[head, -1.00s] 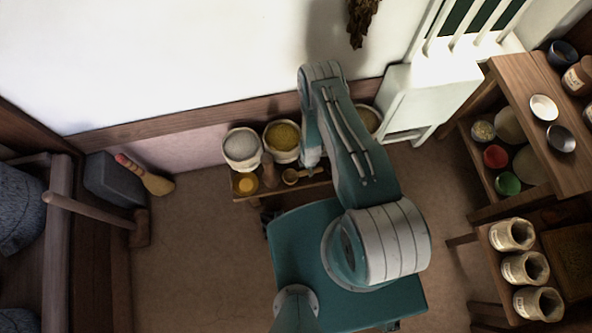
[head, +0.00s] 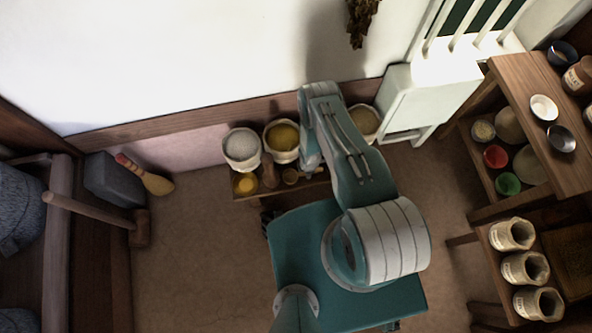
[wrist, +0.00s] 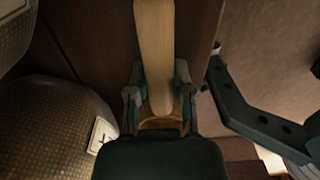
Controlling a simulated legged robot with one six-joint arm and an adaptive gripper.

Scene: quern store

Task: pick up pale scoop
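The pale scoop (head: 290,176) lies on the low wooden shelf by the back wall. In the head view its bowl shows just left of my arm, and the arm hides its handle. In the wrist view the pale wooden handle (wrist: 155,50) runs up the picture between the two fingers of my gripper (wrist: 158,85). The fingers stand on both sides of the handle, with a narrow gap visible on the left. The lower end of the scoop is partly hidden by the dark gripper body. The head view hides my gripper behind the arm.
Sacks of white (head: 242,149) and yellow (head: 283,139) grain stand behind the scoop. A wooden pestle-like piece (head: 268,171) and a yellow-filled dish (head: 246,184) are to its left. A pale cabinet (head: 425,95) stands at right. Floor in front is clear.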

